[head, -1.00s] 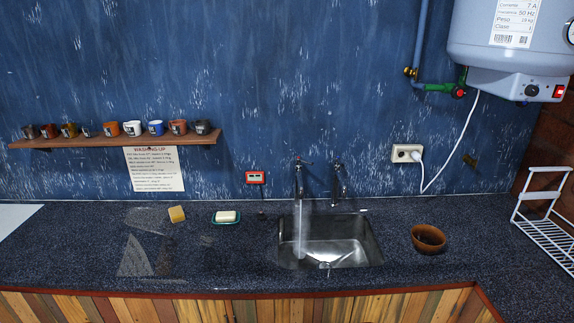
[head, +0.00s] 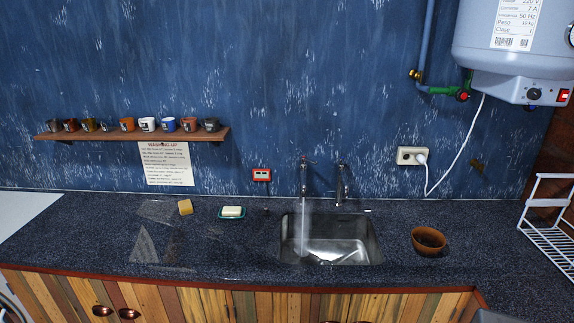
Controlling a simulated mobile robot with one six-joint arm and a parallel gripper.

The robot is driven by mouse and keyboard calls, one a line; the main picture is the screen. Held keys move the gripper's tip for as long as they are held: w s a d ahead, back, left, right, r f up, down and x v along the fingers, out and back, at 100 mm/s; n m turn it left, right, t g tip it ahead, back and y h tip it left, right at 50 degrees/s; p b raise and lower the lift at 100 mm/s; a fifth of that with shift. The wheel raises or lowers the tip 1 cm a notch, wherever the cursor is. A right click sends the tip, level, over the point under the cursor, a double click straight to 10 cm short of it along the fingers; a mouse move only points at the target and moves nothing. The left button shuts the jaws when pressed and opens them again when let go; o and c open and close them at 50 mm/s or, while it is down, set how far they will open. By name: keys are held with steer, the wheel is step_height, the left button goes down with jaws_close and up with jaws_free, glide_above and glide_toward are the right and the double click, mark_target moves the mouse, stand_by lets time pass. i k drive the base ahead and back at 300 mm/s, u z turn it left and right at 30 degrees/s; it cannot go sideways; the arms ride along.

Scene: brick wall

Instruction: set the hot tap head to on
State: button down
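Two metal taps stand behind the sink, the left tap (head: 303,181) and the right tap (head: 341,184). A stream of water (head: 304,225) falls from the left tap into the steel sink (head: 370,243). No stream shows under the right tap. A small reddish spot shows at the head of the left tap, but the heads are too small to read as hot or cold, or to tell their exact turn. My gripper is not in view.
On the dark counter (head: 90,225) are a sponge (head: 185,207), a soap dish (head: 232,213), a brown bowl (head: 428,240) and a white rack (head: 553,222). A shelf (head: 105,135) of mugs, a socket (head: 408,156) and a water heater (head: 520,50) are on the wall.

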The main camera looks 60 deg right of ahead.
mark_target(304, 159)
steer(key=z, duration=1.2)
steer(key=k, duration=0.1)
steer(key=u, duration=2.75)
steer(key=k, duration=0.7)
steer(key=z, duration=2.65)
